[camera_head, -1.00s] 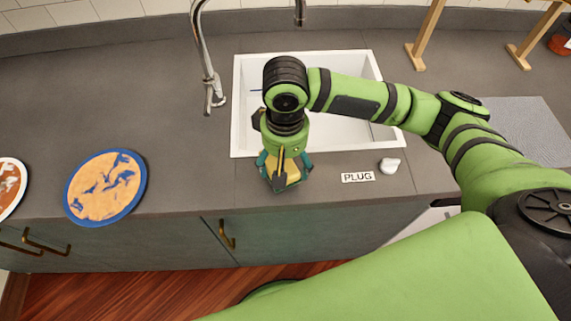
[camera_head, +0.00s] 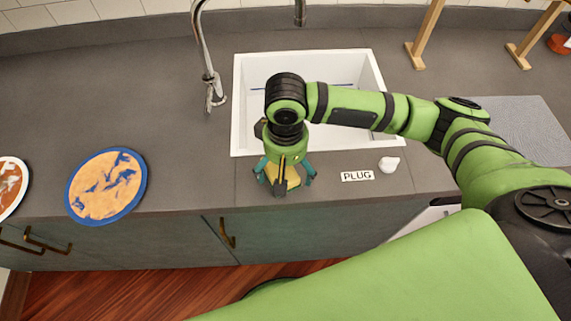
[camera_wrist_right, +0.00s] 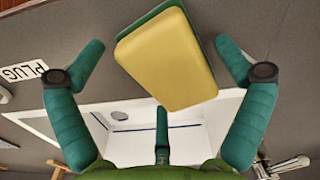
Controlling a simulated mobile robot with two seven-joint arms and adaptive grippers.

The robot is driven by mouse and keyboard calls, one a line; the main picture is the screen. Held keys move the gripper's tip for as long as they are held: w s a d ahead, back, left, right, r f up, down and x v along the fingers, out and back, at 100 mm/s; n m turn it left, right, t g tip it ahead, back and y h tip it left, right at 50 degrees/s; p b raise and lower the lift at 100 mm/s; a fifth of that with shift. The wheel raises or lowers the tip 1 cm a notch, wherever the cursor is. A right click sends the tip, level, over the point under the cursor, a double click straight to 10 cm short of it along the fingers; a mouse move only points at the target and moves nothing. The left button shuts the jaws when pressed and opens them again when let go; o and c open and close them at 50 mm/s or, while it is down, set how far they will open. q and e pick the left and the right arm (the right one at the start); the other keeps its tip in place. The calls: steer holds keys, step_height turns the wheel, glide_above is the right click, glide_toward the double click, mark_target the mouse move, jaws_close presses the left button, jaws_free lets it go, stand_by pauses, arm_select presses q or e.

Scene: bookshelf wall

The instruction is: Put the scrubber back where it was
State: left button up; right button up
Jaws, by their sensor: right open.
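The scrubber (camera_wrist_right: 165,62) is a block with a yellow face and a dark green back. In the right wrist view it sits tilted between my spread teal fingers, with gaps to both side fingers. In the head view only a bit of its yellow (camera_head: 292,174) shows under the hand. It seems to be at the counter strip in front of the sink; whether it rests flat there I cannot tell. My right gripper (camera_head: 284,185) is open over it, pointing down. The white sink (camera_head: 243,110) lies just behind the hand. My left gripper is not in view.
A "PLUG" label (camera_head: 358,176) and a small white plug (camera_head: 389,164) lie right of the hand. The faucet (camera_head: 210,75) stands left of the sink. A blue-rimmed plate (camera_head: 106,187) lies farther left. The counter's front edge is close to the hand; the counter between plate and sink is clear.

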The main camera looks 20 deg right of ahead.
step_height(320, 180, up, 12)
steer(key=shift+r, duration=0.15)
stand_by(0.3)
stand_by(1.2)
